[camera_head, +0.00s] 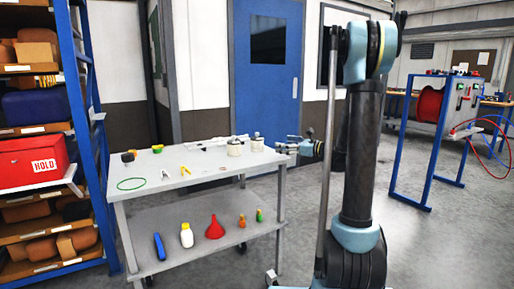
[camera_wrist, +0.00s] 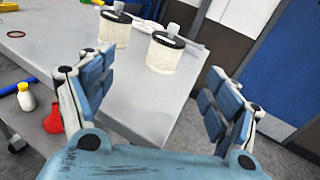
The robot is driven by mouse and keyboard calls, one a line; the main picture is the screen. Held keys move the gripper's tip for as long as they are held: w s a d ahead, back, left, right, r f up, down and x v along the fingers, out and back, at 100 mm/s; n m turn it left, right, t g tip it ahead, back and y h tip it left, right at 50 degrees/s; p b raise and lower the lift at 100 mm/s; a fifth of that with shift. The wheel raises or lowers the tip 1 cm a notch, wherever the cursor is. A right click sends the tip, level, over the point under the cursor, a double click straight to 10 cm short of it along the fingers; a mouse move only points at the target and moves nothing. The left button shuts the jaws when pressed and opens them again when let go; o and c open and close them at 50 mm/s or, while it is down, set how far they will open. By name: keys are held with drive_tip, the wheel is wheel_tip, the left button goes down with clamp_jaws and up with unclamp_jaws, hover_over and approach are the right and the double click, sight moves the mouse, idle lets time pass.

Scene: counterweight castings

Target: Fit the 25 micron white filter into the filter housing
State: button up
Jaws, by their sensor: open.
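Two white cylindrical filters with dark tops and grey knobs stand upright at the right end of the grey cart's top. In the head view they are the left filter (camera_head: 235,149) and the right filter (camera_head: 257,145). The wrist view shows a nearer filter (camera_wrist: 162,57) and a farther filter (camera_wrist: 114,34). I cannot read any micron marking. My gripper (camera_head: 286,146) is just right of the cart's edge, close to the filters. In the wrist view my gripper (camera_wrist: 160,64) is open and empty, with the nearer filter beyond its fingers. I cannot identify the filter housing.
The cart top (camera_head: 195,172) also holds a green ring (camera_head: 131,184), yellow tools and small dark parts. Its lower shelf holds a red funnel (camera_head: 215,228) and bottles. A shelf rack (camera_head: 85,100) stands left. A blue-framed rig (camera_head: 433,108) stands right.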

sight(258, 138)
drive_tip(key=shift+w+d+m, duration=0.25)
drive_tip(key=shift+w+m, duration=0.25)
drive_tip(key=shift+w, duration=0.15)
drive_tip(key=shift+w+a, duration=0.25)
drive_tip(key=x, duration=1.1)
drive_tip(key=r+x, duration=0.1)
drive_tip(key=x, duration=0.4)
drive_tip(key=shift+w+a, duration=0.25)
drive_tip(key=shift+w, duration=0.1)
drive_tip(key=c, duration=1.3)
